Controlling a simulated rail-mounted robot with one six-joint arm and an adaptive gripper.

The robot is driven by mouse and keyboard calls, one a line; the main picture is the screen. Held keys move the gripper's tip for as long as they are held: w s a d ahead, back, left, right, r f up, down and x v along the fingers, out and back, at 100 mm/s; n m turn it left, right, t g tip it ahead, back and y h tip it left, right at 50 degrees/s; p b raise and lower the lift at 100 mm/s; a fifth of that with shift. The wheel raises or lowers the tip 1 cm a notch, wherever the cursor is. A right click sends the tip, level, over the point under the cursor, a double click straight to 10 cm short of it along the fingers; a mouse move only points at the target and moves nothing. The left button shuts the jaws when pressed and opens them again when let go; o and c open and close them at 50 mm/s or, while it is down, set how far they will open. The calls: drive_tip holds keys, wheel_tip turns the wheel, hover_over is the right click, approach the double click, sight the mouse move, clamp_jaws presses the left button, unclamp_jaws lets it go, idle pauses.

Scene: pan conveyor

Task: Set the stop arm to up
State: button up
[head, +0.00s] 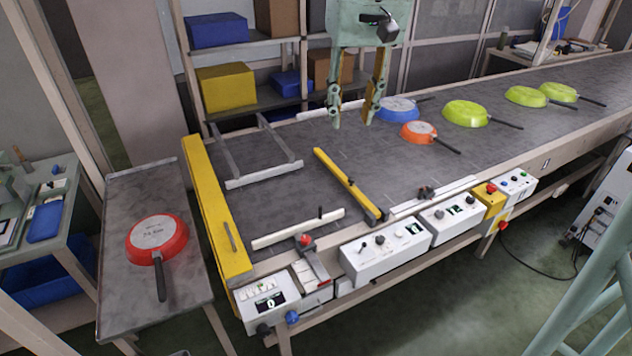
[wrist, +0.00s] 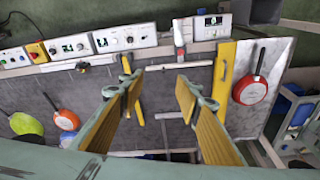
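A yellow bar (head: 345,180), which looks like the stop arm, lies low across the dark conveyor belt. Its near end meets a dark pivot (head: 376,215) at the front rail. In the wrist view the bar (wrist: 139,108) shows partly behind the left finger. A grey lever with a red knob (head: 306,240) stands on the front rail to the left; it also shows in the wrist view (wrist: 180,45). My gripper (head: 352,123) is open and empty above the belt, behind the bar in the head view. Its fingers are spread in the wrist view (wrist: 157,88).
A blue pan (head: 397,108), an orange pan (head: 418,131) and several green pans (head: 466,113) are on the belt. A yellow end gate (head: 210,210) closes the left end. A red pan (head: 157,238) sits on the side table. White control boxes (head: 385,250) line the front.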

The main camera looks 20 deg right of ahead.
drive_tip(key=w+d+f, duration=0.4)
drive_tip(key=w+f, duration=0.1)
drive_tip(key=w, duration=0.5)
drive_tip(key=m+g+p, duration=0.1)
drive_tip(key=g+p, duration=0.1)
hover_over(352, 178)
wheel_tip(352, 178, down, 23)
drive_tip(key=shift+f, duration=0.2)
drive_tip(key=shift+f+b, duration=0.7)
drive_tip(key=shift+f, duration=6.1)
clamp_jaws()
